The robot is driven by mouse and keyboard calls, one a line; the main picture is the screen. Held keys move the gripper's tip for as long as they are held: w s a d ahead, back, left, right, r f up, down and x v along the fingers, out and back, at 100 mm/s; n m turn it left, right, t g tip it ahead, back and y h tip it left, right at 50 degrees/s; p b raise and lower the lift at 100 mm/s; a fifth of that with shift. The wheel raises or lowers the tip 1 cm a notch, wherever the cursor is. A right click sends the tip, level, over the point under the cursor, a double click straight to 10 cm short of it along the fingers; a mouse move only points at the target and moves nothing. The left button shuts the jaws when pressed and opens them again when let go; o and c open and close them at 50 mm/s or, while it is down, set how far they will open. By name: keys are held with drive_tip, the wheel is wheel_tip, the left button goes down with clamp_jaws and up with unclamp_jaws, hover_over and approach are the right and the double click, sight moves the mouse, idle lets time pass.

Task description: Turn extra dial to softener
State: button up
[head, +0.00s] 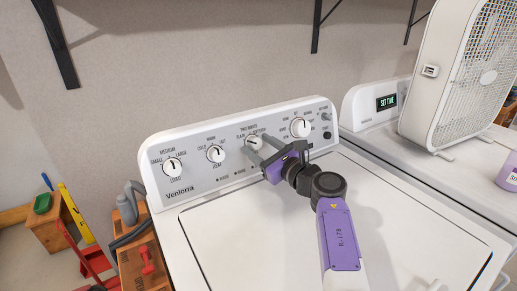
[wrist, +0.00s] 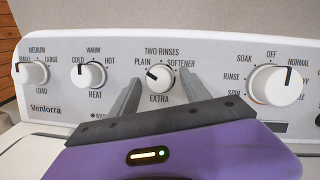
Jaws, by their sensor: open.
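The extra dial (wrist: 160,77) is a round white knob on the washer's control panel, labelled EXTRA below. PLAIN is at its upper left, TWO RINSES above and SOFTENER at its upper right. In the wrist view the fingertips lie on either side of the dial, with gaps showing. I cannot tell whether either finger touches it.
The heat dial (wrist: 95,75) and load dial (wrist: 32,72) are to the left. A larger cycle dial (wrist: 272,84) is to the right. The washer's white lid (head: 240,240) lies below my arm. A box fan (head: 459,80) stands on the neighbouring machine at the right.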

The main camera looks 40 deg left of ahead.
drive_tip(key=shift+a, duration=0.15)
clamp_jaws()
